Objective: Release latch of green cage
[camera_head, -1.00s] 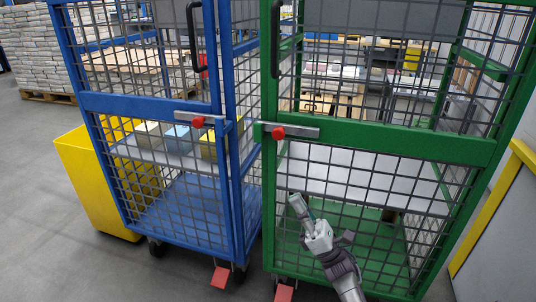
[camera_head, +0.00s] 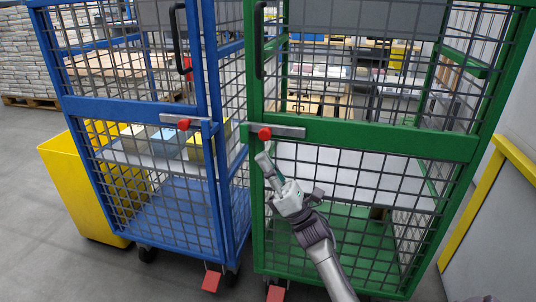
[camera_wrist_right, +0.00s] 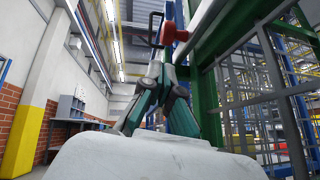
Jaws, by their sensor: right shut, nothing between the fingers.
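The green cage (camera_head: 400,140) stands at the right of the head view with its mesh door closed. Its latch is a grey metal bar (camera_head: 290,131) with a red knob (camera_head: 264,133) at its left end, lying level across the green crossbar. The red knob also shows near the top of the right wrist view (camera_wrist_right: 168,33). My right gripper (camera_head: 264,158) is shut and empty, pointing up just below the knob and apart from it. In the wrist view its fingers (camera_wrist_right: 155,85) are below the knob. My left gripper is not in view.
A blue cage (camera_head: 150,110) with its own red-knobbed latch (camera_head: 184,124) stands close on the left. A yellow bin (camera_head: 80,190) is beside it. Red foot pedals (camera_head: 211,281) stick out low at the front. A yellow-edged wall (camera_head: 470,200) is at the right.

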